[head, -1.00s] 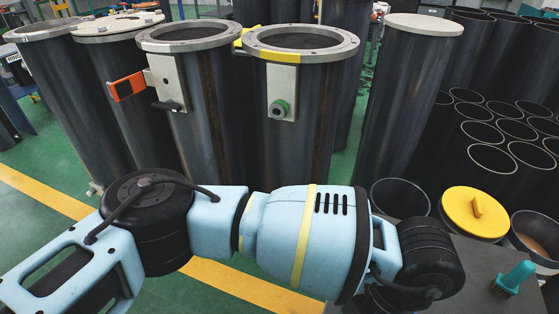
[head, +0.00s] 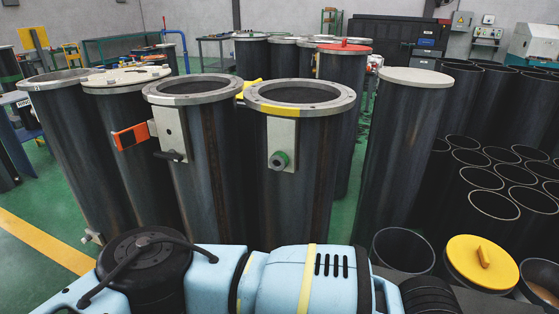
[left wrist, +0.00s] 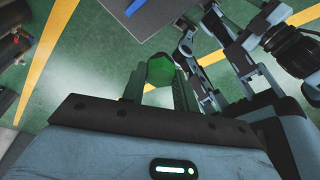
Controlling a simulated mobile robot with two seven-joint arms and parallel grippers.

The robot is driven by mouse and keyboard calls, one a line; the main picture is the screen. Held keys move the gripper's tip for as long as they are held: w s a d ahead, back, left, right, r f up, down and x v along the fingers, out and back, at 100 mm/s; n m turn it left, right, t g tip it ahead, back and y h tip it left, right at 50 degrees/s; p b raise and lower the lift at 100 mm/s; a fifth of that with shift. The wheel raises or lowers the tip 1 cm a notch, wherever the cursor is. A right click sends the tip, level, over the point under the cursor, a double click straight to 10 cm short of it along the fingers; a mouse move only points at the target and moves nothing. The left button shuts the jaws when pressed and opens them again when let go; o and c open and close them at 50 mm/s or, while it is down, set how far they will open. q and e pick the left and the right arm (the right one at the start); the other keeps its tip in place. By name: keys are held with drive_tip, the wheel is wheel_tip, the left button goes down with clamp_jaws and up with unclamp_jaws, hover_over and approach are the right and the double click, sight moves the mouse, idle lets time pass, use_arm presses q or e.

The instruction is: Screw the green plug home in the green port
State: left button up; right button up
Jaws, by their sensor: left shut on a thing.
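The floor lies beyond the plug there, and the plug is apart from the port. In the head view my left arm crosses the bottom; its gripper is out of frame. I cannot make out my right gripper.
An orange-framed part (head: 130,137) and a dark handle (head: 170,156) stick out at the neighbouring cylinder. A capped cylinder (head: 405,150) stands to the right. Open tubes (head: 490,205) and a yellow lid (head: 482,263) are at the right. Green floor shows between.

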use_arm(q)
drive_tip(key=w+a+r+m+t+p, duration=0.1)
drive_tip(key=w+a+r+m+p, duration=0.15)
drive_tip(key=w+a+m, duration=0.4)
drive_tip(key=w+a+r+m+t+p, duration=0.1)
drive_tip(key=w+a+r+m+t, duration=0.2)
drive_tip(key=a, duration=0.7)
drive_tip(key=a+r+m+h+p, duration=0.1)
drive_tip(key=a+r+m, duration=0.3)
drive_tip(key=a+m, duration=0.2)
drive_tip(key=w+a+r+m+h+p, duration=0.1)
drive_tip(key=a+r+m, duration=0.3)
drive_tip(key=a, duration=0.6)
drive_tip(key=shift+m+h+p, duration=0.35)
drive_tip(key=shift+m+h, duration=0.05)
drive_tip(key=shift+m, duration=0.65)
use_arm(e)
drive_tip(key=w+r+t, duration=0.1)
drive_tip(key=w+r, duration=0.4)
drive_tip(key=r, duration=0.3)
drive_tip(key=shift+d+t, duration=0.3)
drive_tip(key=shift+f, duration=0.1)
